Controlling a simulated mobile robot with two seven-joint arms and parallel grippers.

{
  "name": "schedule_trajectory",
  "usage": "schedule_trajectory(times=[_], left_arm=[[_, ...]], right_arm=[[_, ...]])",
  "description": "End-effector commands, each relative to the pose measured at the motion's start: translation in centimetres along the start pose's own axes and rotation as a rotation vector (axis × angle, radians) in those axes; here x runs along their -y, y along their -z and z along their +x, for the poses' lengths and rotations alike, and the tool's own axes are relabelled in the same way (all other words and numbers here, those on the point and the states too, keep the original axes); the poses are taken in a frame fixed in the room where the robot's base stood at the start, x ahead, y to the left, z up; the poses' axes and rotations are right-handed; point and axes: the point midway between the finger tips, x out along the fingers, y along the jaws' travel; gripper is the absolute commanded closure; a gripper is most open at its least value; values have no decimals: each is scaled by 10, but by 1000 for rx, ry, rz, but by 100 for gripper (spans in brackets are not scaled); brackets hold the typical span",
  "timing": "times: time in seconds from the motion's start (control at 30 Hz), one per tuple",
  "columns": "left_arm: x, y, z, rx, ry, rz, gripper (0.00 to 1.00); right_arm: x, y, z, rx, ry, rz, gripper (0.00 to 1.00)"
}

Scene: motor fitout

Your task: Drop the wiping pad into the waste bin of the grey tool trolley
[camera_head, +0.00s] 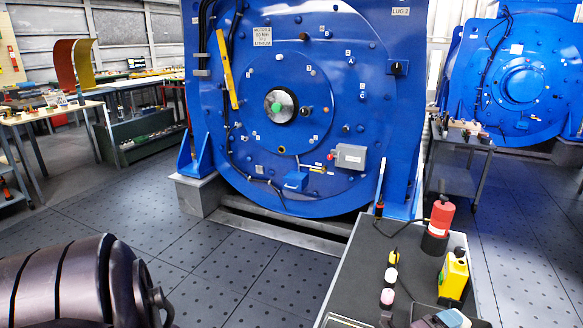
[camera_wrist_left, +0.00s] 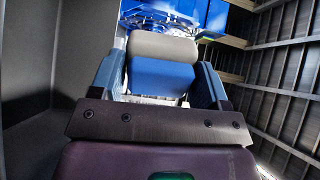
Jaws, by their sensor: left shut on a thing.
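The wiping pad (camera_wrist_left: 163,47) shows in the left wrist view as a block with a pale beige end and a blue part below it. My left gripper (camera_wrist_left: 158,82) is shut on it, with a blue-grey finger at each side. In the head view the left arm comes in at the lower left, and only a bit of its gripper (camera_head: 166,312) shows at the bottom edge. The grey tool trolley (camera_head: 352,275) stands at the lower right. I cannot make out its waste bin. A dark and blue-grey shape at its near end, perhaps my right gripper (camera_head: 450,318), is cut by the frame.
The large blue motor (camera_head: 330,100) stands behind. Benches (camera_head: 45,115) line the left side. The tiled floor (camera_head: 235,265) between my left arm and the trolley is clear.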

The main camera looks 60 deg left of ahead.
Motion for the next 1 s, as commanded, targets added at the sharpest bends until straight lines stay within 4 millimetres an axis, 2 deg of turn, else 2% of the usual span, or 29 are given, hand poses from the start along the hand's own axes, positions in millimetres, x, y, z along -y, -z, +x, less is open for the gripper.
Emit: schedule_trajectory(times=[0.2, 0.23, 0.4, 0.77, 0.87, 1.0], left_arm=[[3, 0, 1, -1, 4, 0, 50], [3, 0, 1, -1, 4, 0, 28], [2, 0, 1, -1, 4, 0, 2], [2, 0, -3, 0, 3, 1, 1], [3, 0, -11, 0, 4, 1, 1], [4, 0, -31, 0, 4, 2, 1]], right_arm=[[-1, 1, -1, -1, -2, 0, 38], [-1, 1, -2, -1, -2, 0, 38], [0, 0, -2, 1, 0, 1, 38], [3, -2, -2, 4, 4, 5, 38], [3, 1, -2, 1, 3, 5, 38], [2, 6, -4, -9, 1, 5, 38]])
